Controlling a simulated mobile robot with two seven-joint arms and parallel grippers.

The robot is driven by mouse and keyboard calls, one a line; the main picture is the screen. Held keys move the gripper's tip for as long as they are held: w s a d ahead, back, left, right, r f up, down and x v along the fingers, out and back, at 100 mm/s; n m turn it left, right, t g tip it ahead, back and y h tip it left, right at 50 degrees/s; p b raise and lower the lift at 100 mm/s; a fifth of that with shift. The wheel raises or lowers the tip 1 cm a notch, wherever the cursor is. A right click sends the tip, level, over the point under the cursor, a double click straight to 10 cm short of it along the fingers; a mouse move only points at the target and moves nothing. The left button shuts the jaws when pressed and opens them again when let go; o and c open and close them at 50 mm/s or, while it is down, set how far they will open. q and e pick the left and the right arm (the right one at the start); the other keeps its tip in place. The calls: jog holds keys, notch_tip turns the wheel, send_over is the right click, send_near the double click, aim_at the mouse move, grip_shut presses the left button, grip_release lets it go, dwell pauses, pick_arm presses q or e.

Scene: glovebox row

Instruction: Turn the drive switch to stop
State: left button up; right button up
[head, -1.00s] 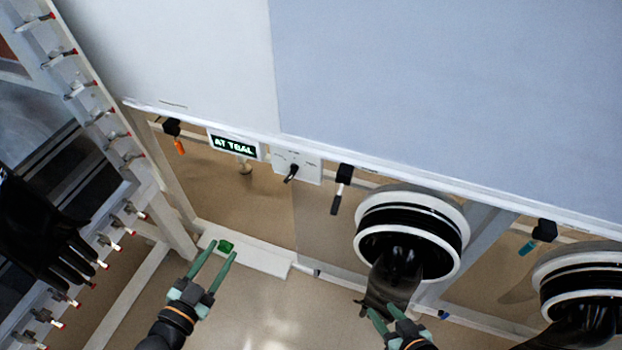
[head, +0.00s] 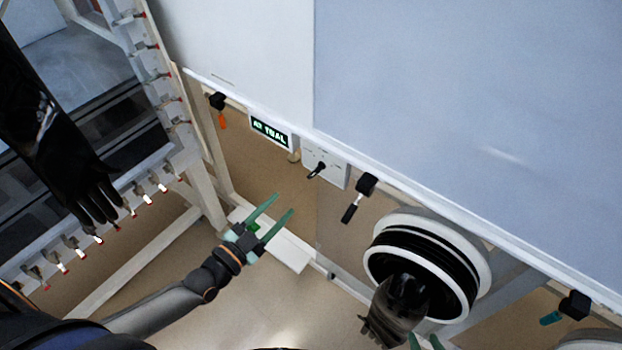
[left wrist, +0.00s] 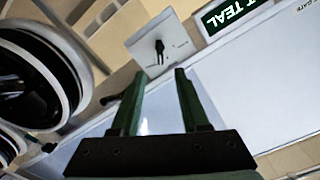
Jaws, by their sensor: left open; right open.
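The drive switch is a black knob (head: 317,169) on a small white plate (head: 338,176) under the cabinet's lower edge. The knob also shows in the left wrist view (left wrist: 160,47), just beyond the fingertips; the labels around it are too small to read. My left gripper (head: 277,203) is open and empty, below and left of the switch and apart from it. In the left wrist view its green fingers (left wrist: 156,83) point towards the plate. My right gripper (head: 426,342) shows only its green fingertips at the bottom edge, open.
A round glove port (head: 428,266) with a black glove stands at lower right. A rack with a hanging glove (head: 50,130) is at left.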

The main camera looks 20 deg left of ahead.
aim_at(311, 176)
pick_arm(q)
jog(key=x, duration=1)
jog(key=shift+w+d+f+b, duration=0.1)
jog(key=shift+w+d+b, duration=0.05)
jog(key=shift+w+b, duration=0.2)
jog(key=shift+s, duration=0.1)
grip_shut()
